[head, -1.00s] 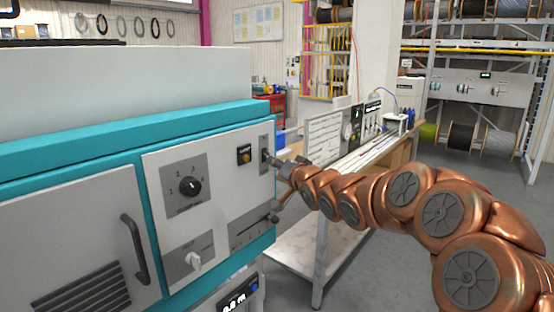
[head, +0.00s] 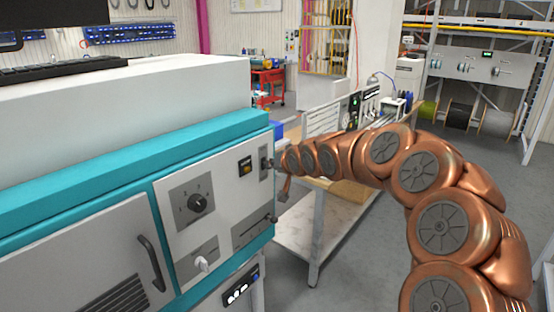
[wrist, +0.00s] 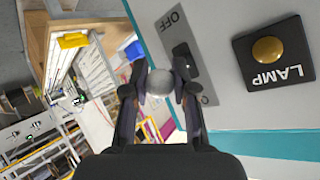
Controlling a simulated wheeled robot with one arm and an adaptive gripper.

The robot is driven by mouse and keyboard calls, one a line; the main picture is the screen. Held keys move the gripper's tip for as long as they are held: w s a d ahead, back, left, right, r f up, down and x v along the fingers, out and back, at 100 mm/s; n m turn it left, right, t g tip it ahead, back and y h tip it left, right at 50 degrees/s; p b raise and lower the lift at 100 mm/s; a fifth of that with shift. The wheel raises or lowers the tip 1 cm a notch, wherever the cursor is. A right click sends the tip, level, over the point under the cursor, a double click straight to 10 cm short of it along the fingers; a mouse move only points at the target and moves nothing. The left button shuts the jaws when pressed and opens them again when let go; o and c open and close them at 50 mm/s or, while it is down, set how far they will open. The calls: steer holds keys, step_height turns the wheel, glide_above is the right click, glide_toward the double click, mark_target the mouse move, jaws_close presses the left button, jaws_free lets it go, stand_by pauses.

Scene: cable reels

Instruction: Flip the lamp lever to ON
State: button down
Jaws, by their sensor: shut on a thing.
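The lamp lever ends in a pale round knob (wrist: 158,82), which sits between the fingertips of my gripper (wrist: 160,88) in the wrist view. The fingers are shut on it from both sides. Its dark slotted plate (wrist: 181,48) shows beside it, with OFF printed at one end; the label at the other end is mostly hidden by a finger. The LAMP unit (wrist: 271,53), a black square with a round amber centre, sits next to the plate. In the head view my gripper (head: 270,164) is at the plate (head: 264,154) on the panel's right edge, and the knob is hidden.
The panel (head: 218,218) also carries a rotary dial (head: 197,203), a white knob (head: 201,264) and a slider (head: 272,218). A door handle (head: 152,262) sticks out at the left. A workbench (head: 300,225) stands behind my arm.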

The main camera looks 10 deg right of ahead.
steer(key=shift+w+a+r+n+g+h+p, duration=0.15)
steer(key=shift+r+g+h+p, duration=0.25)
steer(key=shift+g, duration=0.2)
steer(key=shift+w+r+n+g+h+p, duration=0.15)
steer(key=shift+r+g+h+p, duration=0.15)
steer(key=shift+g+p, duration=0.25)
steer(key=shift+s+g, duration=0.15)
steer(key=shift+g, duration=0.1)
steer(key=c, duration=0.9)
jaws_free()
steer(key=v, duration=1.2)
steer(key=shift+a, duration=0.1)
